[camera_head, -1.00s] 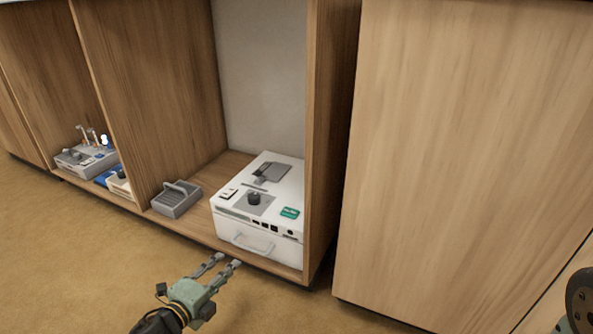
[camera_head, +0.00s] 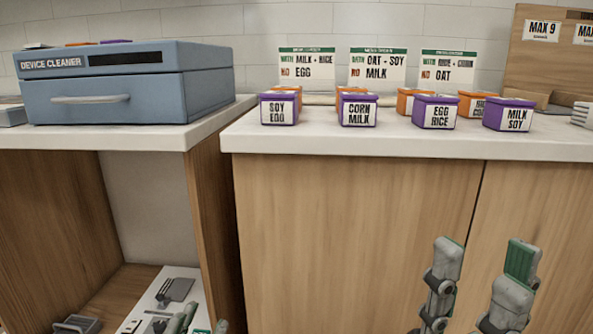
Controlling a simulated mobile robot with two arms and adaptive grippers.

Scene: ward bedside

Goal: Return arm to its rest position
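My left gripper (camera_head: 206,314) shows only as grey-green fingertips at the bottom edge, in front of the open cabinet bay. The tips are apart with nothing seen between them; the rest is cut off by the frame. My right gripper (camera_head: 486,252) is at the lower right, in front of the closed wooden cabinet front. Its two grey fingers with green pads point up and stand wide apart, with nothing between them. Both arms are out of the picture.
The blue-grey device cleaner (camera_head: 125,92) stands on the left counter. Several purple and orange tubs, such as corn milk (camera_head: 358,109), stand before signs on the right counter (camera_head: 400,144). Below left, a white device (camera_head: 147,307) and a grey caddy (camera_head: 76,325) sit in the bay.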

